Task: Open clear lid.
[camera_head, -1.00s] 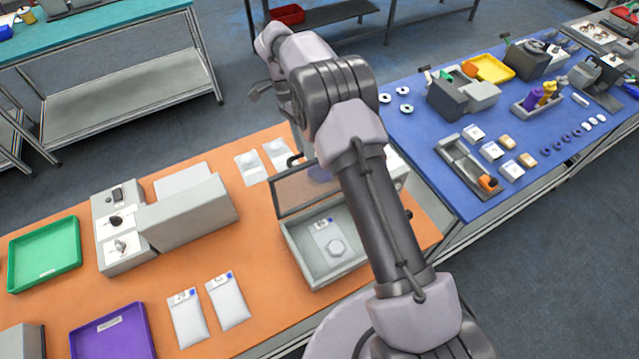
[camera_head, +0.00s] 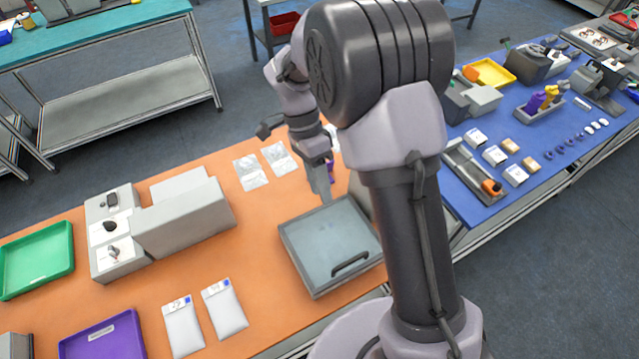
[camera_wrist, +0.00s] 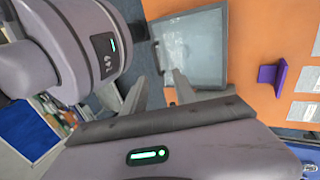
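The grey box (camera_head: 318,290) stands on the orange table with its clear lid (camera_head: 325,238) down flat over it. The lid's dark handle (camera_head: 350,264) lies at the near right side. Contents under the lid are too faint to tell. My gripper (camera_head: 322,193) points down at the far edge of the box, with its fingertips close to the lid's rim; I cannot tell if they touch. In the wrist view the lid (camera_wrist: 195,50) shows beyond my gripper (camera_wrist: 160,86), whose two fingers are apart with nothing between them.
A purple holder (camera_wrist: 270,76) stands on the table beside the box. Clear bags (camera_head: 251,172), white pouches (camera_head: 184,325), a grey unit (camera_head: 187,222), a green tray (camera_head: 38,258) and a purple tray (camera_head: 103,336) lie to the left. A crowded blue table (camera_head: 480,195) is at right.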

